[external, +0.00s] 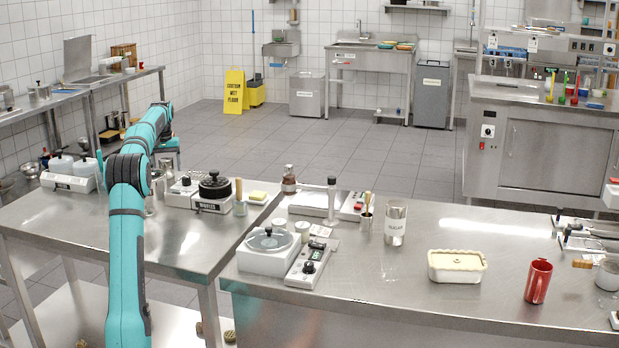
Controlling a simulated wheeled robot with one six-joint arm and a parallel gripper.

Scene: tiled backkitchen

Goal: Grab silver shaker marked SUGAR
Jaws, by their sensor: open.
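The silver shaker marked SUGAR (396,223) stands upright on the right-hand steel counter, near its back edge. Its label faces the camera. My teal arm rises at the left and bends away over the left steel table. Its wrist is far to the left of the shaker, well apart from it. My gripper cannot be made out behind the arm among the metal items there.
A cream tub (457,266) and a red mug (538,281) stand right of the shaker. A cup with utensils (366,219) is close on its left. Appliances, including a white scale-like unit (269,250), crowd the counter's left end. Bare steel lies before the shaker.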

